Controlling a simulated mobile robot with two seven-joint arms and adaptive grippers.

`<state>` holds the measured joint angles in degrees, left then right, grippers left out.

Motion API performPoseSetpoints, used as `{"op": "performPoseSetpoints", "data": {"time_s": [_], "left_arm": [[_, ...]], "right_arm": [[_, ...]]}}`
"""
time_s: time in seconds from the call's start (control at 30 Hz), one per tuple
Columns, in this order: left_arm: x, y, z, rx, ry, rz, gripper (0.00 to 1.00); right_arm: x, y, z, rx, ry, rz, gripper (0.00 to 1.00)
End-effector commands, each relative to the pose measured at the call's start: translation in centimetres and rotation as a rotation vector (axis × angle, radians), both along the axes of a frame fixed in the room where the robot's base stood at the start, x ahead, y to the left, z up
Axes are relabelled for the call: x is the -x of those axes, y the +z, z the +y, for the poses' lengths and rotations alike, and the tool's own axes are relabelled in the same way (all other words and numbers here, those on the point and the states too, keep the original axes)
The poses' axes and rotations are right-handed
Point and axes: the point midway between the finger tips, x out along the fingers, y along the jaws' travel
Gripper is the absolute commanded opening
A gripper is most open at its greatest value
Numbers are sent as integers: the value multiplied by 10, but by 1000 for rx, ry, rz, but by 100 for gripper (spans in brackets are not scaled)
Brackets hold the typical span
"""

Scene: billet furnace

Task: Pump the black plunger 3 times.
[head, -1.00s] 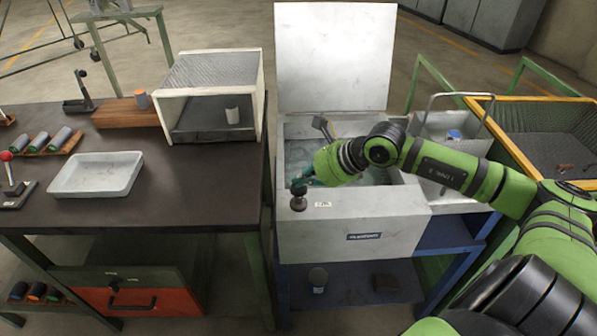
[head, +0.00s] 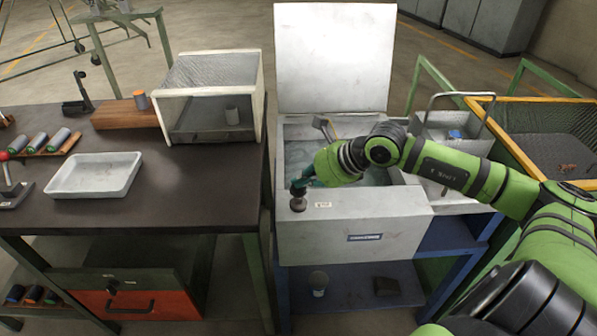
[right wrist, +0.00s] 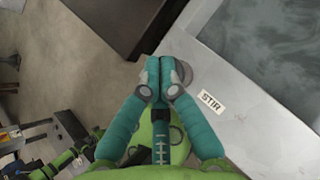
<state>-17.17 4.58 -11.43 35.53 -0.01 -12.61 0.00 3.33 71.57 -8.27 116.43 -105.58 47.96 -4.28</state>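The black plunger (head: 298,200) stands at the front left corner of the pale grey tank (head: 350,240), beside a small white label. My right gripper (head: 304,183) is directly above the plunger, fingertips at its top. In the right wrist view the teal fingers (right wrist: 165,75) are together, with no gap I can make out. A grey round part (right wrist: 182,72) shows partly behind them, next to a label reading STIR (right wrist: 211,102). The fingers hide most of the plunger there. I cannot tell how far down it is. My left gripper is not in view.
The tank's lid (head: 335,60) stands upright behind it. Left is a dark bench (head: 190,190) with a white tray (head: 95,175) and an open-fronted box (head: 212,100). A yellow-edged mesh bin (head: 540,115) is at the right, beyond my right arm.

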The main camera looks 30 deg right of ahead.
Motion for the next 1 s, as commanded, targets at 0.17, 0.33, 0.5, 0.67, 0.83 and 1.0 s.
{"op": "performPoseSetpoints", "data": {"time_s": [0.17,0.33,0.5,0.67,0.83,1.0], "left_arm": [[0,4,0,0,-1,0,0],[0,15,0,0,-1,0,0],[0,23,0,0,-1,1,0],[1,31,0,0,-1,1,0],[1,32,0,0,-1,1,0],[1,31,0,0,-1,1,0]], "right_arm": [[4,-1,1,2,3,22,0],[3,18,0,3,2,18,0],[2,37,0,2,1,14,0],[2,53,0,3,1,10,0],[2,58,0,2,1,9,0],[1,58,0,2,2,7,0]]}}
